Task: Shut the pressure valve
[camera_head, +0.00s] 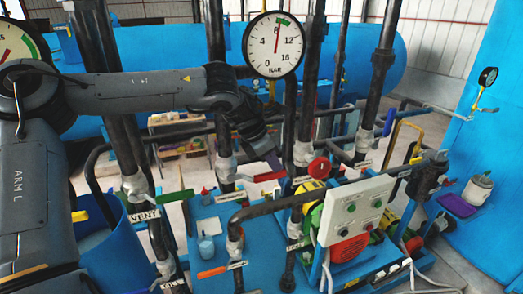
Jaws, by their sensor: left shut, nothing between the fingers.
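My left arm comes in from the left, and its gripper (274,162) points down and right among the pipes. It is shut and empty, close to a red lever handle (270,176); I cannot tell whether they touch. A red round handwheel (319,167) is to the right of the gripper. Other valve handles are a green lever (176,196), an orange lever (212,272) and a blue handle (388,122). Most valve labels are too small to read, so I cannot tell which is the pressure valve. A round BAR gauge (273,45) reads near 8 to 9. My right gripper is out of view.
A control box (356,208) with several buttons stands at the right front. Dark vertical pipes (306,80) crowd the middle. A label reading VENT (144,216) is at the left, beside a blue barrel (103,262). A blue tank (370,65) lies behind.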

